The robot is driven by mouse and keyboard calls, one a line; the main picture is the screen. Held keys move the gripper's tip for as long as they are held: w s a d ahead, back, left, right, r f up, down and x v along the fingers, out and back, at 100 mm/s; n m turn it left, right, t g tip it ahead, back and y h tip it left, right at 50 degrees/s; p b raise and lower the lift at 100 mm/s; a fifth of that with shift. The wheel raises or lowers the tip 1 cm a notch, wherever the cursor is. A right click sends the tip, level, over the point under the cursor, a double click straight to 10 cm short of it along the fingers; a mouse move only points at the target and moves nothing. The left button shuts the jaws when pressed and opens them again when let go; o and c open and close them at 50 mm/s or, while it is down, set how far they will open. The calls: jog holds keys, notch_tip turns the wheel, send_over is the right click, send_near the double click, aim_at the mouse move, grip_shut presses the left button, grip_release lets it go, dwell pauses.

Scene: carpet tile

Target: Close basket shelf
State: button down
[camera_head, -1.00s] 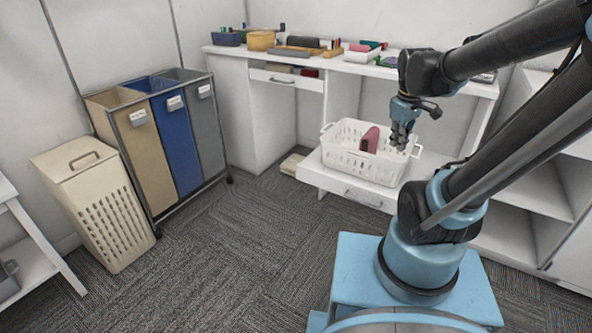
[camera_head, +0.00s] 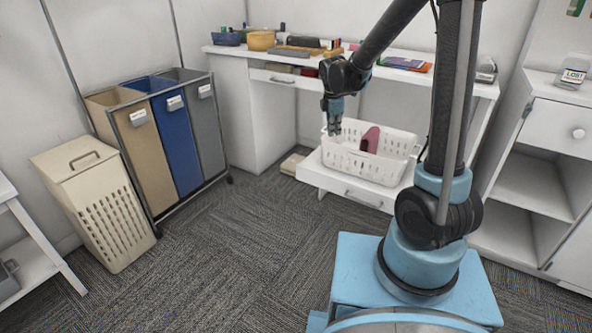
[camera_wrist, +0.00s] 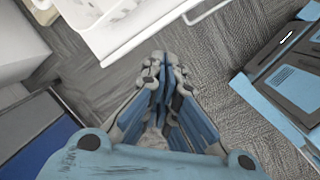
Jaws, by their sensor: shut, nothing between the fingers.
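The basket shelf (camera_head: 335,180) is a low white pull-out with a front handle (camera_head: 362,199), under the white desk. It stands pulled out towards the room. A white slotted basket (camera_head: 345,159) sits on it with a dark pink item (camera_head: 370,140) inside. My gripper (camera_head: 333,131) is at the basket's left end, in front of or above its rim; I cannot tell if it touches. In the wrist view, my gripper (camera_wrist: 160,65) points down with its fingers together and empty. A white edge of the shelf or basket (camera_wrist: 110,30) shows beyond the fingertips.
Sorting bins (camera_head: 170,130) and a beige hamper (camera_head: 95,215) stand at left. A white cabinet (camera_head: 540,180) is at right. The carpet (camera_head: 235,240) in front is clear.

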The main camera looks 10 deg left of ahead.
aim_at(297, 167)
jog(key=w+a+f+n, duration=0.3)
jog(key=a+f+n, duration=0.6)
jog(key=a+f, duration=0.9)
jog(key=shift+w+d+f, duration=0.25)
jog(key=shift+w+f, duration=0.7)
jog(key=shift+f, duration=0.4)
jog(key=shift+w+d+f, duration=0.2)
jog(key=shift+w+f, duration=0.75)
jog(key=shift+f, duration=0.35)
jog(key=shift+w+d+f, duration=0.25)
jog(key=shift+w+f, duration=0.7)
jog(key=shift+f, duration=0.4)
jog(key=shift+w, duration=0.15)
jog(key=shift+a, duration=0.15)
